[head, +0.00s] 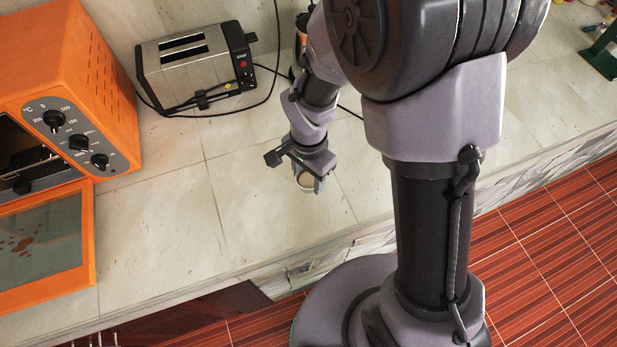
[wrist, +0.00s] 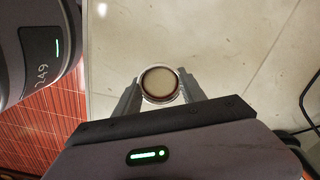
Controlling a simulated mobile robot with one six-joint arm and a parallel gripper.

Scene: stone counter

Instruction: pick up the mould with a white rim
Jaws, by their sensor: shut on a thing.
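The mould with a white rim (wrist: 160,84) shows in the wrist view as a small round cup with a pale rim, a dark brown inner edge and a light inside. My gripper (wrist: 160,88) has one finger on each side of it and is shut on it. In the head view the mould (head: 306,181) shows as a small round shape under my gripper (head: 308,180), over the counter. I cannot tell whether it touches the counter. Its lower part is hidden.
An orange oven (head: 60,110) with its door open stands at the left of the stone counter (head: 180,230). A steel toaster (head: 195,68) with a black cable stands at the back. The counter left of my gripper is clear. The front edge drops to a red floor (head: 545,235).

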